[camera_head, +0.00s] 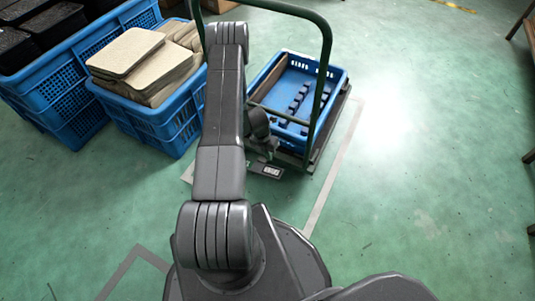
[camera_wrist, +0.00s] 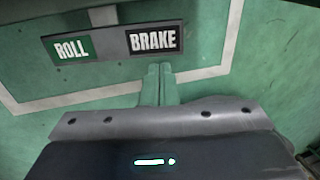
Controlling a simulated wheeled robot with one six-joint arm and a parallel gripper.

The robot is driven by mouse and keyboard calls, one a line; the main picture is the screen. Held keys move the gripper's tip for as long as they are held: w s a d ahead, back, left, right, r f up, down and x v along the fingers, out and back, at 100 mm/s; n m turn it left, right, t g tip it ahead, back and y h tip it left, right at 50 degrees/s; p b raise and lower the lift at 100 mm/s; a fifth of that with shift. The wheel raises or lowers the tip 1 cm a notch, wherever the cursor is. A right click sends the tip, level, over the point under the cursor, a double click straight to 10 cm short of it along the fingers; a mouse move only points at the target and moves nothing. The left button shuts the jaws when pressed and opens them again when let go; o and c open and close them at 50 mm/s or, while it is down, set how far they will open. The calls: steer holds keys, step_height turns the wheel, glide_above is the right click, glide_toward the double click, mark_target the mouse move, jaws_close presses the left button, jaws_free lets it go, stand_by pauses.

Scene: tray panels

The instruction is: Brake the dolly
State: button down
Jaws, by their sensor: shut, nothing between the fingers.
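The dolly has a dark green tube handle (camera_head: 328,60) and a dark deck (camera_head: 325,150) that carries a blue crate (camera_head: 338,78). A pedal plate shows at the dolly's near end in the head view (camera_head: 266,170). In the wrist view the pedal plate (camera_wrist: 112,42) has a green ROLL side at left and a black BRAKE side at right. My gripper (camera_wrist: 160,68) is shut and empty, with its fingertips just below the BRAKE side in the picture. I cannot tell whether they touch the plate. My arm hides part of the dolly's left side in the head view.
Blue crates (camera_head: 70,122) stand at the left; one (camera_head: 180,140) holds tan pads (camera_head: 130,52) close to my arm. A pale line (camera_head: 335,185) on the green floor runs around the dolly. The floor at right is clear, with furniture legs (camera_head: 530,155) at the edge.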

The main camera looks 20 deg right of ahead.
mark_target(275, 173)
steer(key=b+x, duration=0.2)
steer(key=x, duration=0.7)
steer(key=shift+f, duration=0.15)
steer(key=shift+s+f+b, duration=0.1)
steer(key=shift+f+b, duration=0.15)
steer(key=shift+b, duration=0.3)
steer(key=shift+s+b+x, duration=0.2)
steer(key=shift+b+x, duration=1.85)
steer(key=shift+b, duration=0.05)
steer(key=shift+s+d, duration=0.1)
steer(key=shift+d, duration=0.1)
